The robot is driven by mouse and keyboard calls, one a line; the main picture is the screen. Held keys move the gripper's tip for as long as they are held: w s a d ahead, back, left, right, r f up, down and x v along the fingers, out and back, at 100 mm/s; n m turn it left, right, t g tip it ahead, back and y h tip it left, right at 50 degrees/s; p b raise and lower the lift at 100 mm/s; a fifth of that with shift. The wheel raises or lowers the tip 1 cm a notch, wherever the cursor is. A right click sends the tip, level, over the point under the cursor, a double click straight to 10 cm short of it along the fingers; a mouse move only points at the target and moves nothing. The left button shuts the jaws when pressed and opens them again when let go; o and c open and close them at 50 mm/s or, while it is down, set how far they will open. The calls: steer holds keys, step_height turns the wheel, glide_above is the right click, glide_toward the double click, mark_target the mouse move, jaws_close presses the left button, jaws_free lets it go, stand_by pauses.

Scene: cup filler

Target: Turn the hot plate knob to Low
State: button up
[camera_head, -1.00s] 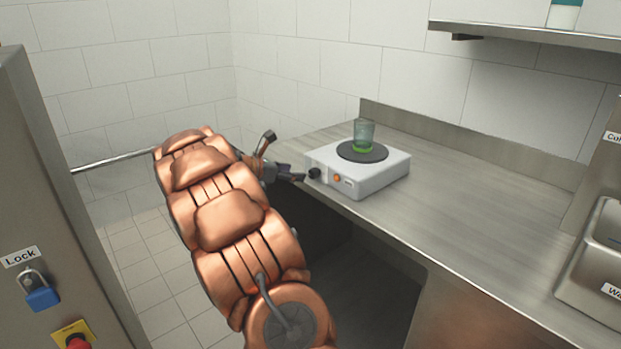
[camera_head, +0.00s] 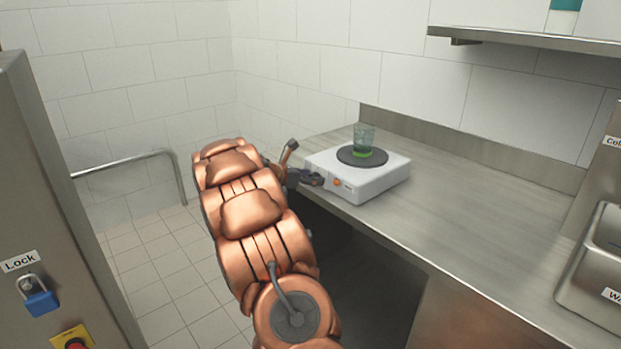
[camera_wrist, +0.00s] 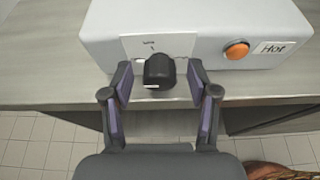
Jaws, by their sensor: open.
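The white hot plate (camera_head: 376,183) stands on the steel counter, with a dark round heating disc on top. A greenish clear cup (camera_head: 364,138) stands upright on the disc. The black knob (camera_wrist: 159,70) is on the hot plate's front face, with a white mark on it and small print on the panel above. In the head view my gripper hides the knob. My gripper (camera_wrist: 160,88) is open, with one finger on each side of the knob. It also shows in the head view (camera_head: 312,180), at the front left of the hot plate.
An orange round light (camera_wrist: 237,49) and a "Hot" label (camera_wrist: 273,47) are right of the knob. The steel counter (camera_head: 460,200) is clear right of the hot plate. A steel container (camera_head: 600,265) stands at the far right, below a wall shelf (camera_head: 530,39).

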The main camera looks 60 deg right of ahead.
jaws_close()
stand_by(0.4)
steer(key=shift+f, duration=0.1)
